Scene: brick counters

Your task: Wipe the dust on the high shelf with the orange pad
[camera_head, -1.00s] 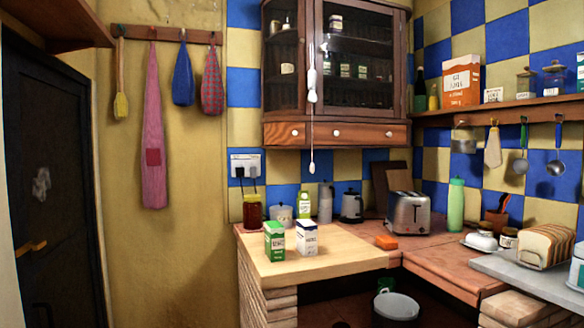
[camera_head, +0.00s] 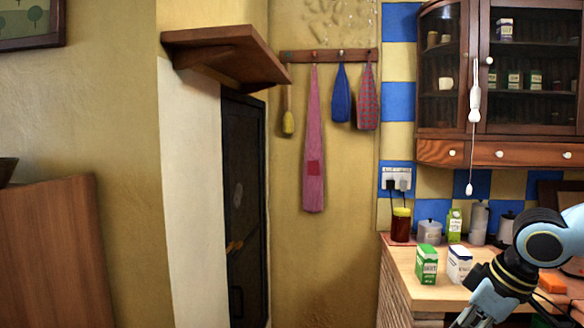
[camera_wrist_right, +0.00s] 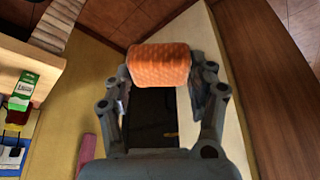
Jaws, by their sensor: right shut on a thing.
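My right gripper (camera_wrist_right: 158,90) is shut on the orange pad (camera_wrist_right: 160,64), a rounded, textured block held across its fingertips in the right wrist view. The high shelf (camera_head: 228,46) is a brown wooden board on the wall at the upper left of centre, above a dark door. I cannot make out any dust on it. My left gripper is not in view.
A counter (camera_head: 415,290) at the right holds a green-and-white carton (camera_head: 426,265), a blue-and-white carton (camera_head: 459,264), a jar (camera_head: 401,225) and another orange block (camera_head: 552,283). Cloths hang from a peg rail (camera_head: 330,56) right of the shelf. A wooden panel (camera_head: 55,255) stands at left.

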